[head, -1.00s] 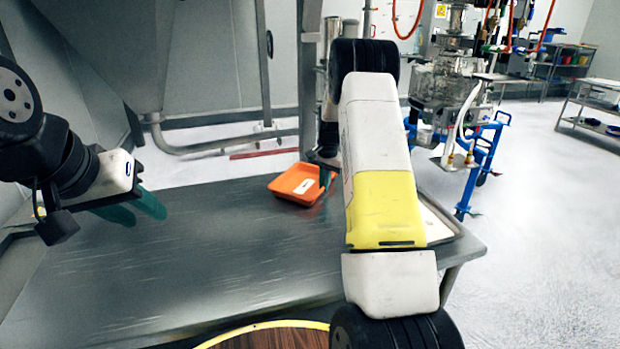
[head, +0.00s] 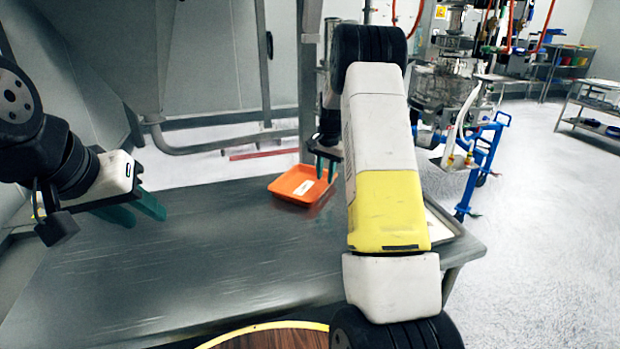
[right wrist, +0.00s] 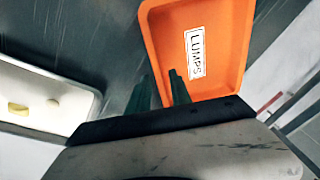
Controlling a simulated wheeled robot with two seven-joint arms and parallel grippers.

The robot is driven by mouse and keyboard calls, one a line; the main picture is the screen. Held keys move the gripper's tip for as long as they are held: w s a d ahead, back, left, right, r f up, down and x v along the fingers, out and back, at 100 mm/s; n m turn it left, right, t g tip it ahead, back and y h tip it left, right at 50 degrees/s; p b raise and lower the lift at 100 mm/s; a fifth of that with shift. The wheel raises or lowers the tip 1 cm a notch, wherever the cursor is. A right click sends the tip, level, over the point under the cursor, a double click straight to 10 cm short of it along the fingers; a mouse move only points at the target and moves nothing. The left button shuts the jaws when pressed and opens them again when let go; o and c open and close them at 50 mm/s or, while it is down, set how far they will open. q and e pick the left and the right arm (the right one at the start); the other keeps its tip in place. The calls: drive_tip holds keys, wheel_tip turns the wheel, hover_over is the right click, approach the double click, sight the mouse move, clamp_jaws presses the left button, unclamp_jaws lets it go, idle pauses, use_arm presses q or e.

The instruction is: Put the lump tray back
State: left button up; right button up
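The lump tray (head: 288,195) is an orange shallow tray with a white label, resting on the grey metal table near its far edge. In the right wrist view the tray (right wrist: 227,75) shows its label "LUMPS" and looks empty. My right gripper (head: 325,168) is open, its green fingertips above the tray's right part in the head view. My left gripper (head: 143,212) is open and empty over the left side of the table.
The metal table (head: 200,265) is clear in its middle and left. A white tray (head: 442,225) lies at its right end, partly behind my right arm; in the right wrist view it (right wrist: 35,95) holds small yellowish pieces. A steel frame post (head: 311,80) stands behind the table.

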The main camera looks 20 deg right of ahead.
drive_tip(key=s+a+r+n+t, duration=0.15)
drive_tip(key=s+r, duration=0.25)
drive_tip(key=r, duration=0.4)
drive_tip(key=s+a+r, duration=0.2)
drive_tip(key=s+r, duration=0.2)
drive_tip(key=r, duration=0.4)
drive_tip(key=s+a+r+n+y, duration=0.1)
drive_tip(key=s+a+r+n, duration=0.15)
drive_tip(key=s, duration=0.35)
drive_tip(key=s+a+r+n+y, duration=0.1)
drive_tip(key=s+a+r, duration=0.1)
drive_tip(key=s+r, duration=0.3)
drive_tip(key=s+a+f+n+t, duration=0.1)
drive_tip(key=s+a+n, duration=0.1)
drive_tip(key=s, duration=0.7)
drive_tip(key=s+a+f+n+t, duration=0.1)
drive_tip(key=s+a+f+n, duration=0.1)
drive_tip(key=s, duration=0.8)
drive_tip(key=shift+a+t, duration=0.35)
drive_tip(key=shift+a, duration=0.45)
